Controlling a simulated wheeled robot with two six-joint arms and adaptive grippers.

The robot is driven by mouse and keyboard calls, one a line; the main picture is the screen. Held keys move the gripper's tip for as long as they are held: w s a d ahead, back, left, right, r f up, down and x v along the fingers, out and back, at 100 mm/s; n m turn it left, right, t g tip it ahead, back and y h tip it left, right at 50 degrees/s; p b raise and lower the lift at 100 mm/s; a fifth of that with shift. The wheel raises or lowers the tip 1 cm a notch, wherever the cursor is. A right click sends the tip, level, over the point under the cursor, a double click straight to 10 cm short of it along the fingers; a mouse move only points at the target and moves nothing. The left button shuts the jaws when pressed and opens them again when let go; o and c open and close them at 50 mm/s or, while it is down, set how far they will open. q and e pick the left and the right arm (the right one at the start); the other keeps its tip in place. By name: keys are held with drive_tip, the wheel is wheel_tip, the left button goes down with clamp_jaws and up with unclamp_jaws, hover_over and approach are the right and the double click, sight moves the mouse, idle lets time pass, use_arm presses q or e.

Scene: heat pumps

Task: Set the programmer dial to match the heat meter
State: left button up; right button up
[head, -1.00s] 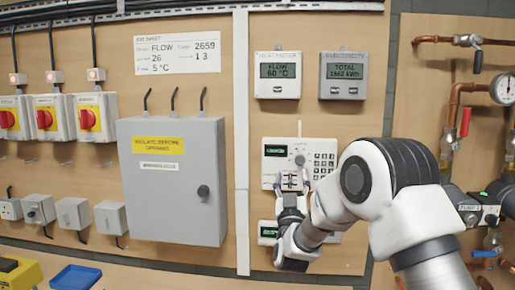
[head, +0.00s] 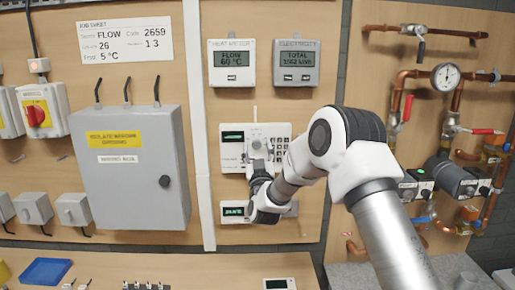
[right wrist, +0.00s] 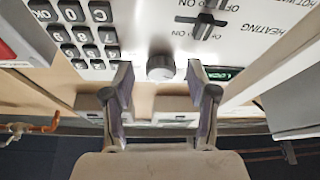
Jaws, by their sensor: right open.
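The heat meter (head: 232,62) hangs on the board in the head view, and its display reads FLOW 60 °C. Below it is the white programmer (head: 232,164), with a small display, a keypad and a round grey dial (head: 257,145). The dial also shows in the right wrist view (right wrist: 160,67), upside down, with its pointer direction unclear. My right gripper (head: 260,158) is at the programmer, just below the dial. In the right wrist view its fingers (right wrist: 159,78) are open, one on each side of the dial, with gaps to it. My left gripper is out of view.
An electricity meter (head: 296,62) hangs right of the heat meter. A grey cabinet (head: 135,190) is at left, under a job sheet (head: 125,38). Copper pipes and a gauge (head: 446,77) are at right. Slide switches (right wrist: 208,22) and keypad keys (right wrist: 85,36) sit close to the dial.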

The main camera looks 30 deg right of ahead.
clamp_jaws()
